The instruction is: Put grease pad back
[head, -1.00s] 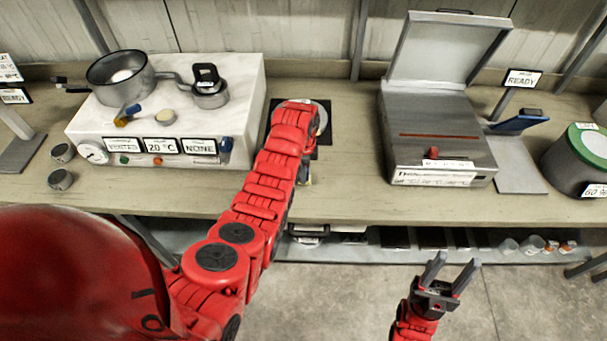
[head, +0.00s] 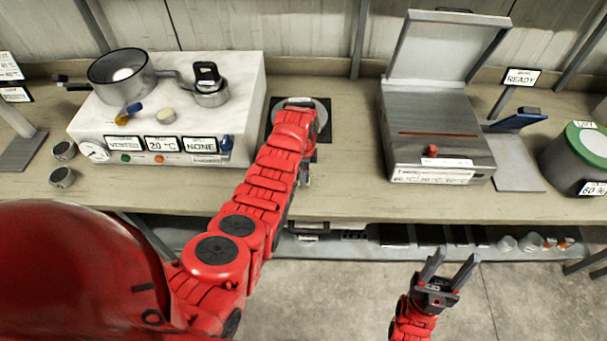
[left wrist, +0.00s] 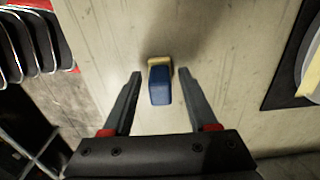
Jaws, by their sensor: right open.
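The grease pad, a blue block with a cream pad edge (left wrist: 160,84), rests on the wooden bench (left wrist: 225,110) in the left wrist view. My left gripper (left wrist: 159,74) is open, with one finger on each side of the blue block and gaps visible on both sides. In the head view my left arm reaches over the bench front, and its forearm mostly hides the gripper and the pad. My right gripper (head: 453,260) is open and empty, over the floor in front of the bench.
A black square mat with a round plate (head: 324,106) lies just behind my left wrist. A white heater box (head: 245,100) with pans stands left. An open-lidded grey press (head: 430,125) stands right. The lower shelf (head: 350,250) holds several small items.

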